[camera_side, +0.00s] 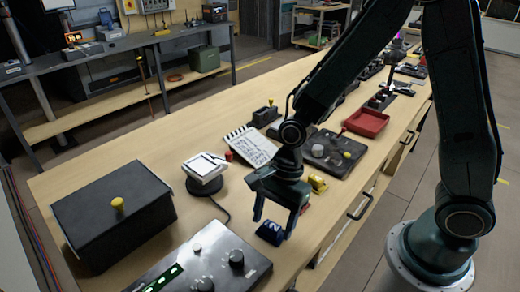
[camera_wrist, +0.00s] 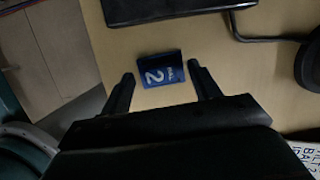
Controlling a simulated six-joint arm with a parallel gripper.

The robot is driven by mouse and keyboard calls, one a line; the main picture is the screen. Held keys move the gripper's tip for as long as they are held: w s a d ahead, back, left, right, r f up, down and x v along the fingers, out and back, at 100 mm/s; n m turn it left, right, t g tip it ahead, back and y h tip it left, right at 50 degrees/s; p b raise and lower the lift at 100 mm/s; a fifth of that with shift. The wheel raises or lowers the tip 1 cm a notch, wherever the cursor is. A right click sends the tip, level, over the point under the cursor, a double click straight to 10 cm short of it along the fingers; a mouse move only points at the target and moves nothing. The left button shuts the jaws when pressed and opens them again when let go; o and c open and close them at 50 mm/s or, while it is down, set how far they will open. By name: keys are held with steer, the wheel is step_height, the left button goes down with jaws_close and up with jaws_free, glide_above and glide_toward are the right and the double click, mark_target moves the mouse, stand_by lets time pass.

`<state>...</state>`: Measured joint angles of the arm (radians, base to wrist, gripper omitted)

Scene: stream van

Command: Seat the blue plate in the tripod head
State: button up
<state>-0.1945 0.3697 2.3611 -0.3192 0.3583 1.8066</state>
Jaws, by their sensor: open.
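The blue plate (camera_side: 270,232), marked with a white "2", lies on the wooden bench near its front edge. In the wrist view the blue plate (camera_wrist: 160,70) lies flat, ahead of and between the fingertips. My gripper (camera_side: 275,220) points down at the plate with its fingers apart and nothing held. In the wrist view my gripper (camera_wrist: 161,74) is also open, one finger on each side of the plate's near part. I cannot tell the exact height of the fingertips above the bench. I cannot clearly make out the tripod head among the small items at the bench's far end.
A black box with a yellow knob (camera_side: 112,222) and a control panel with knobs (camera_side: 205,262) stand to the left. A tablet stand (camera_side: 204,170), a notepad (camera_side: 250,148), a yellow block (camera_side: 318,183) and a red tray (camera_side: 366,122) lie beyond. Bare bench lies around the plate.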

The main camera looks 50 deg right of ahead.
mark_target(273, 224)
steer(key=shift+f, duration=0.1)
stand_by(0.4)
steer(key=c, duration=1.2)
step_height(273, 224, up, 20)
stand_by(0.6)
